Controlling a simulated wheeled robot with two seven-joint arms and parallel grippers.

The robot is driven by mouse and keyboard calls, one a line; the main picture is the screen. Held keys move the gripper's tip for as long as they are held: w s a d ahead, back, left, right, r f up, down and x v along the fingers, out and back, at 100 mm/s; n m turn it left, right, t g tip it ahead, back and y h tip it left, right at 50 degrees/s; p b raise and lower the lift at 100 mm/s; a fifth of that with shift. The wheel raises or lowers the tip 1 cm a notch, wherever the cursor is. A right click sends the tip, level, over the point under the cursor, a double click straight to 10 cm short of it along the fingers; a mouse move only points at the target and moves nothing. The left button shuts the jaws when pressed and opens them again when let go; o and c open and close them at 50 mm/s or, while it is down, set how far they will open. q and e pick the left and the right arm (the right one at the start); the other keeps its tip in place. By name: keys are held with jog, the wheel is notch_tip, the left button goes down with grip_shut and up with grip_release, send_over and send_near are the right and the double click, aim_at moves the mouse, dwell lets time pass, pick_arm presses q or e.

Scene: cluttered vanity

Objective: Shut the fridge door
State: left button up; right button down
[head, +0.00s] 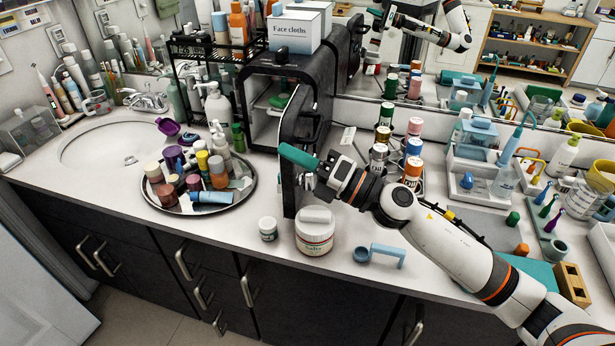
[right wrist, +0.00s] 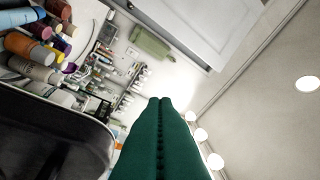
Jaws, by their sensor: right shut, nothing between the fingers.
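The small black fridge (head: 258,66) stands on the counter against the mirror. Its door (head: 306,118) stands wide open, swung out towards the front on the fridge's right side. A green item (head: 283,98) shows inside the open fridge. My right gripper (head: 290,152) is shut and empty, its green fingers crossing the near edge of the door from the right. Whether they touch it, I cannot tell. In the right wrist view the shut fingers (right wrist: 160,135) point up the picture, with a dark panel, likely the door (right wrist: 50,135), at lower left. My left gripper is not in view.
A round tray (head: 160,205) crowded with bottles and jars sits left of the door. A white jar (head: 315,236) and a smaller jar (head: 268,229) stand near the door's foot. Several bottles stand right of the fridge. A face cloths box (head: 296,30) sits on top.

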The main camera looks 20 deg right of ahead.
jog(key=d+f+n+g+h, duration=0.4)
jog(key=d+n+g+h, duration=0.5)
jog(key=d+n, duration=0.5)
jog(key=y+p, duration=0.1)
jog(key=p, duration=0.2)
send_near(295, 185)
notch_tip(295, 185, down, 3)
jog(key=shift+a+f+g, duration=0.1)
jog(key=shift+g, duration=0.3)
jog(key=w+a+p, duration=0.1)
jog(key=a+p, duration=0.1)
jog(key=a, duration=0.1)
jog(key=shift+w+f, duration=0.1)
jog(key=shift+w, duration=0.3)
jog(key=shift+w+a+f, duration=0.1)
jog(key=shift+w+a, duration=0.05)
jog(key=shift+a, duration=0.1)
jog(key=shift+w, duration=0.1)
